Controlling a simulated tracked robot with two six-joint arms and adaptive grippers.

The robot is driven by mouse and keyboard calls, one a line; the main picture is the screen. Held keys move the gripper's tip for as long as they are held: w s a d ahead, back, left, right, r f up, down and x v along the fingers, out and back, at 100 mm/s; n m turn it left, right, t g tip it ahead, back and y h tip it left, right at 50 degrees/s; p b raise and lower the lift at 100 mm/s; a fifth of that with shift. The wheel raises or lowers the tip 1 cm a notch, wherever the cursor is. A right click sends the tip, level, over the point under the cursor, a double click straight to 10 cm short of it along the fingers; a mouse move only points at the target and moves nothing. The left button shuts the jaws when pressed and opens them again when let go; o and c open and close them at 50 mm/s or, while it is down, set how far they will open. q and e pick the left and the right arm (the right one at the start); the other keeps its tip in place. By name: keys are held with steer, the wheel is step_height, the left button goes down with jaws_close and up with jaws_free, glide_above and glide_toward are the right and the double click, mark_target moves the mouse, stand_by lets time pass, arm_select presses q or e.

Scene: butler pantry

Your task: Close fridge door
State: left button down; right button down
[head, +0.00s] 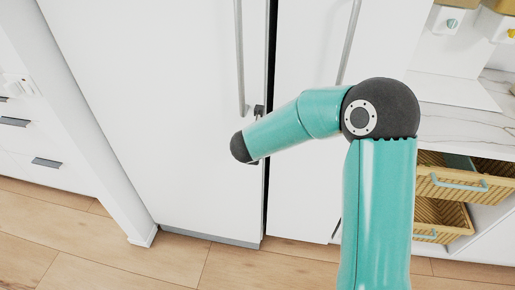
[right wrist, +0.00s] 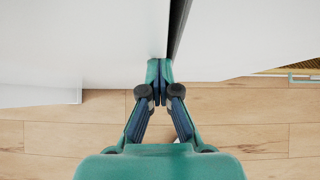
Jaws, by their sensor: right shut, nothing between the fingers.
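The white fridge has a left door (head: 170,90) and a right door (head: 308,60), each with a long vertical grey handle. A dark gap runs between them, and the left door's edge stands slightly forward, so it looks a little ajar. My right gripper (right wrist: 160,82) is shut and empty, with its fingertips at the left door's edge beside the gap; whether they touch cannot be told. In the head view, my right forearm and wrist hide most of that gripper. My left gripper is not in view.
White cabinets with dark handles (head: 47,162) stand at the left. At the right are a marble counter (head: 460,126) and pull-out wicker baskets (head: 470,183). The wooden floor (head: 110,255) in front of the fridge is clear.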

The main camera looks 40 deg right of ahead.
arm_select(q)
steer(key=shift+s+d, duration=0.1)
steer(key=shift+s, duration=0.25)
arm_select(e)
steer(key=s+a+f+v, duration=0.1)
steer(key=f+v, duration=0.1)
steer(key=v, duration=1)
steer(key=shift+s+a+r, duration=0.2)
steer(key=shift+a+r, duration=0.1)
steer(key=shift+a, duration=0.3)
arm_select(q)
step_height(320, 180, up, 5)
steer(key=p, duration=0.4)
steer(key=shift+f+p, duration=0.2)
steer(key=shift+p, duration=0.2)
arm_select(e)
steer(key=s+a+f+m+g+y, duration=0.2)
steer(key=s+a+f+m, duration=0.3)
steer(key=f+m, duration=0.4)
steer(key=s+a+f+m+g+y, duration=0.1)
steer(key=s+a+f+m+y, duration=0.4)
steer(key=f+m, duration=0.4)
steer(key=s+a+f+m+g+y, duration=0.2)
steer(key=s+a+f+m, duration=0.4)
steer(key=f+m, duration=0.4)
steer(key=shift+a+g+y, duration=0.3)
steer(key=shift+a+y, duration=0.25)
steer(key=shift+y, duration=0.25)
steer(key=shift+s+f, duration=0.1)
steer(key=shift+s, duration=0.05)
